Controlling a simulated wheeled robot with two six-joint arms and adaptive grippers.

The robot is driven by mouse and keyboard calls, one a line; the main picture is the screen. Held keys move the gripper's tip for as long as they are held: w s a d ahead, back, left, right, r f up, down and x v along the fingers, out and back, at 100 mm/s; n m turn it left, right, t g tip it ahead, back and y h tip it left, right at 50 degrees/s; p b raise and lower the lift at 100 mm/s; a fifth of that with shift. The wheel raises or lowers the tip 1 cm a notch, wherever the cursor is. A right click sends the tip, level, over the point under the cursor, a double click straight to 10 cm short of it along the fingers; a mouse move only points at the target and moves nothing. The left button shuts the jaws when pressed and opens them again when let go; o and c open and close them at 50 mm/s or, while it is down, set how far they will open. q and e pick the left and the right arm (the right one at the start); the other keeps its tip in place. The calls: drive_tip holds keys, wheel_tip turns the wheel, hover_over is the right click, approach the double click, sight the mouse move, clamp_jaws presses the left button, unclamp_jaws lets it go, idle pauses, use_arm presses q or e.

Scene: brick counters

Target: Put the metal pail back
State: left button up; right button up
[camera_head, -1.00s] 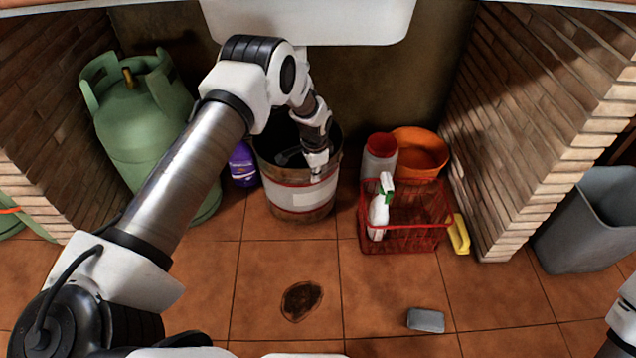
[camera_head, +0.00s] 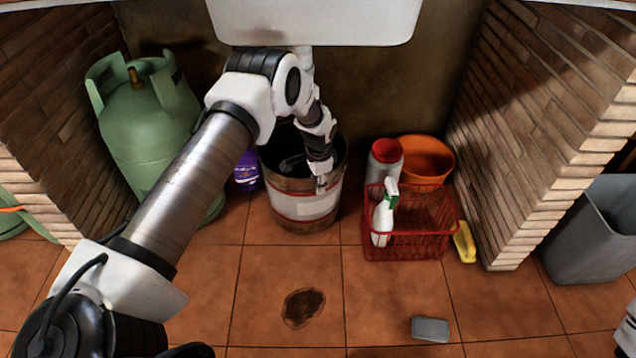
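The metal pail (camera_head: 303,207) stands upright on the tiled floor under the white sink, between the green gas cylinder and the red basket. It is rusty, with a pale band and red stripes around it. My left arm reaches in from the left, and my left gripper (camera_head: 321,184) is at the pail's near right rim, pointing down. The fingers are small and overlap the rim, so I cannot tell whether they are shut on it. Something dark lies inside the pail, partly hidden by my arm. Only a bit of my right arm shows at the right edge; its gripper is out of view.
A green gas cylinder (camera_head: 150,125) and a purple container (camera_head: 247,170) stand left of the pail. A red basket (camera_head: 425,220) with a spray bottle (camera_head: 383,215) is right. Brick walls flank the space. A dark stain (camera_head: 303,307) and grey block (camera_head: 430,329) lie on open floor.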

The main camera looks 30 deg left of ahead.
use_arm(q)
wheel_tip(320, 180, up, 7)
drive_tip(key=p, duration=0.3)
drive_tip(key=shift+s+d, duration=0.15)
drive_tip(key=shift+s, duration=0.05)
idle(1.1)
